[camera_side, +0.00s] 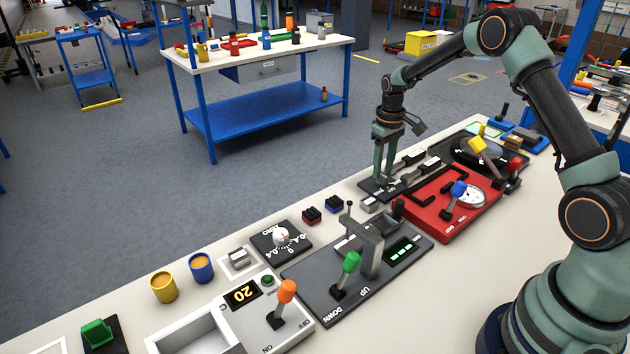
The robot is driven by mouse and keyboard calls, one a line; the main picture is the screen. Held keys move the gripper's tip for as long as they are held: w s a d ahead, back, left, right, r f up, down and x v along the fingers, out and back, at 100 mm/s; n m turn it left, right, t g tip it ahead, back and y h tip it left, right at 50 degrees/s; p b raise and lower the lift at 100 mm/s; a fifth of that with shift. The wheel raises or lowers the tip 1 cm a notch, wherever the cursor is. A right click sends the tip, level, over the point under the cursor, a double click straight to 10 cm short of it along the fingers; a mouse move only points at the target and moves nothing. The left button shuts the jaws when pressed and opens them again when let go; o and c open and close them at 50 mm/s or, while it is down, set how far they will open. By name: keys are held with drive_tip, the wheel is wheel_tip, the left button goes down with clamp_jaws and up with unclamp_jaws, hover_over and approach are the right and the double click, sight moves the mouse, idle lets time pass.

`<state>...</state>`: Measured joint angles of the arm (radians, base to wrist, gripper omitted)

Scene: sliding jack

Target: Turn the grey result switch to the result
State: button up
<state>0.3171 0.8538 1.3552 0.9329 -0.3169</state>
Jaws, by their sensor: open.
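My gripper (384,178) points straight down with its fingers apart, over a small black panel (366,187) with white lettering at the back edge of the bench. The lettering is too small to read surely. The grey result switch appears to be on this panel, but the fingers cover most of that spot. I cannot tell which way it is turned, or whether the fingers touch it or stand around it.
A red panel (424,224) with a blue-knobbed lever stands in front of the gripper. A jack panel (325,283) with a green UP/DOWN lever and grey post lies left. Dark bars (428,167) lie close right. The left bench holds an orange-knobbed lever (286,291) and cups.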

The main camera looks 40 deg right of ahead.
drive_tip(key=shift+f, duration=0.9)
clamp_jaws()
drive_tip(key=shift+m, duration=0.3)
drive_tip(key=m, duration=0.4)
drive_tip(key=shift+m, duration=0.3)
drive_tip(key=m, duration=0.4)
drive_tip(key=shift+m, duration=0.3)
